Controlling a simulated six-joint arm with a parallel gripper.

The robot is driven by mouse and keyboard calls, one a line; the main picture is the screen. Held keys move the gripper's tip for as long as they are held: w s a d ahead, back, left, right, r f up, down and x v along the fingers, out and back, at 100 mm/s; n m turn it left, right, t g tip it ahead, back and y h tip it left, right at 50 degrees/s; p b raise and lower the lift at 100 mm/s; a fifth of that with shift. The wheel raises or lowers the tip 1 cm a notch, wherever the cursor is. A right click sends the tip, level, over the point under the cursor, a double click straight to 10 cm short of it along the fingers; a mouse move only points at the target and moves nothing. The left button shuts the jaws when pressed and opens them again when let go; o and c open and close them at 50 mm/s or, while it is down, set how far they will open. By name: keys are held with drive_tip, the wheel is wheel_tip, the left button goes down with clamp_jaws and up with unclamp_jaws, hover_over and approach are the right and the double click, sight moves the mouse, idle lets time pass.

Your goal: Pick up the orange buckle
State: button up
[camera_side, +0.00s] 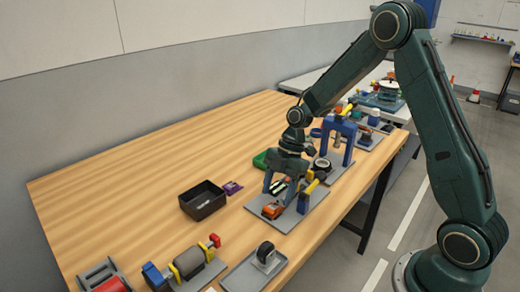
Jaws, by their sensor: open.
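The orange buckle (272,211) lies low on a grey plate (285,222) near the middle of the wooden table. My dark gripper (285,181) is open and points down, close above and slightly behind the buckle in the picture. Blue upright parts stand on either side, close to the gripper. Small parts crowd this spot, and the fingertips are hard to make out. I cannot tell whether they touch anything.
A black open bin (203,201) and a small purple item (232,187) sit left of the plate. A blue arch (340,127) stands behind right. A grey tray (243,280) and a roller fixture (189,264) are in front. The table's left side (130,180) is clear.

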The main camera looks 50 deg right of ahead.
sight(273, 206)
drive_tip(key=shift+x, duration=1.7)
drive_tip(key=c, duration=1.2)
drive_tip(key=shift+r, duration=0.2)
wheel_tip(273, 206, up, 20)
drive_tip(key=shift+f, duration=0.15)
